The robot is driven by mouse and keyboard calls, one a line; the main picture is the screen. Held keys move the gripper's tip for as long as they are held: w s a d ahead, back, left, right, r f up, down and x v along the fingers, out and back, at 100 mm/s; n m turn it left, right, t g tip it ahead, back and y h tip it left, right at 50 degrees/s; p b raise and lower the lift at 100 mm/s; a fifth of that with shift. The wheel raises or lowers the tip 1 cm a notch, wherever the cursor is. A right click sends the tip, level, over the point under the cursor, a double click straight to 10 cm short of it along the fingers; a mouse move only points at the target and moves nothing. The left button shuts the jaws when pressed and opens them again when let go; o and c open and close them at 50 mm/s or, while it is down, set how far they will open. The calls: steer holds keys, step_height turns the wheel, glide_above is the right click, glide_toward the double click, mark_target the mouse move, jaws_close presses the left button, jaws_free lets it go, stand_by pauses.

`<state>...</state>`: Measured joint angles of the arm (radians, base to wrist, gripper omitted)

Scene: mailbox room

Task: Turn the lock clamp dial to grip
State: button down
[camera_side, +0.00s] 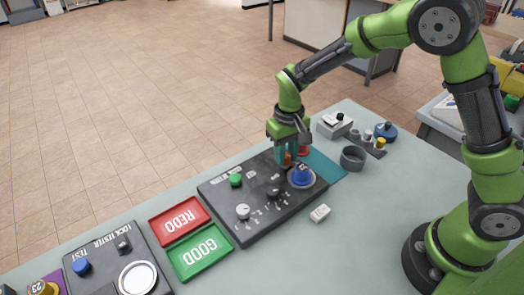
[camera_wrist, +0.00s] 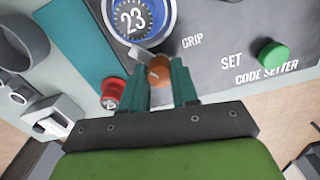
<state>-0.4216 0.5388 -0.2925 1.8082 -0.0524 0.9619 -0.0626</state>
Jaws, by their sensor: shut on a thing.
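The lock clamp dial is an orange-brown knob (camera_wrist: 160,72) beside the round holder on the dark code setter panel (camera_side: 225,200). My gripper (camera_wrist: 161,88) has its teal fingers shut on this knob, one on each side. In the side view my gripper (camera_side: 288,156) reaches down to the panel's far right part, and little of the knob shows. A light metal piece (camera_wrist: 139,54) lies between the knob and the holder. The word GRIP (camera_wrist: 192,42) is printed to the knob's upper right.
A red button (camera_side: 303,150) is close beside my fingers. A green button (camera_side: 235,180), a dark knob (camera_side: 273,193) and a white knob (camera_side: 243,211) stand on the panel. REDO (camera_side: 180,217) and GOOD (camera_side: 200,253) trays lie left. A grey cup (camera_side: 353,158) stands right.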

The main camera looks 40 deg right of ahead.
steer(key=m, duration=0.7)
stand_by(0.6)
steer(key=c, duration=0.8)
jaws_free()
steer(key=shift+c, duration=0.2)
step_height(320, 180, up, 17)
